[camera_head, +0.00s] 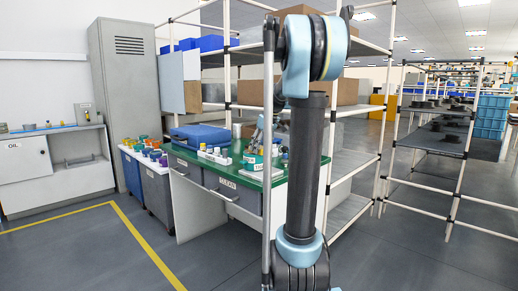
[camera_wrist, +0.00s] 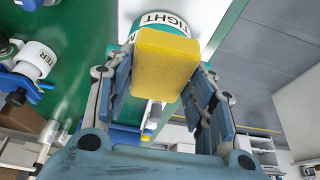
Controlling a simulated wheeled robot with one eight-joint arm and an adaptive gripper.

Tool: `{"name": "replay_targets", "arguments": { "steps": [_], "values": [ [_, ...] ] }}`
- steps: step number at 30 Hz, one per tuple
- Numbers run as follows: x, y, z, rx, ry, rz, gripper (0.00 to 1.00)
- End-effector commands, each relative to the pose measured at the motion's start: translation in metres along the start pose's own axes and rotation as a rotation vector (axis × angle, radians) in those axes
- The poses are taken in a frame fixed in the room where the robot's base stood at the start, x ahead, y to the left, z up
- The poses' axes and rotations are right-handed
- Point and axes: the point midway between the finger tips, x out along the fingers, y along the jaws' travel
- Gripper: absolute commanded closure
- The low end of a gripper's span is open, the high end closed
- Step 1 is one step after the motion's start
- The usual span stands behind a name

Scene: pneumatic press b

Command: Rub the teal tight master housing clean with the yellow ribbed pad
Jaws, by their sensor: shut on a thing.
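My gripper (camera_wrist: 163,78) is shut on the yellow ribbed pad (camera_wrist: 165,58), which sits between the two fingers in the wrist view. The teal tight master housing (camera_wrist: 128,30), with a white label reading "TIGHT", is just beyond the pad, which covers its lower part. I cannot tell whether pad and housing touch. My gripper is mostly hidden there.
The green bench top (camera_head: 228,166) also holds a blue case (camera_head: 199,136) and small white parts. In the wrist view, a white cylinder with a label ending in "TER" (camera_wrist: 38,58) is at the left. Shelving (camera_head: 350,150) stands close behind and right of the bench.

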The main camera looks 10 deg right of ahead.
Motion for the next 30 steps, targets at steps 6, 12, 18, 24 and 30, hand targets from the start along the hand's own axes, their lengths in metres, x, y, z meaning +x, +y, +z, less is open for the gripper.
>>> {"name": "replay_targets", "arguments": {
  "steps": [6, 12, 18, 24, 30],
  "values": [
    [0.006, 0.000, -0.012, -0.001, 0.000, -0.001, 0.73],
    [0.013, 0.001, -0.025, -0.001, 0.000, -0.001, 0.73],
    [0.016, 0.000, -0.031, 0.000, 0.000, -0.001, 0.73],
    [0.019, 0.001, -0.039, -0.001, 0.001, -0.001, 0.73],
    [0.024, 0.002, -0.053, -0.001, 0.001, 0.000, 0.73]
  ]
}}
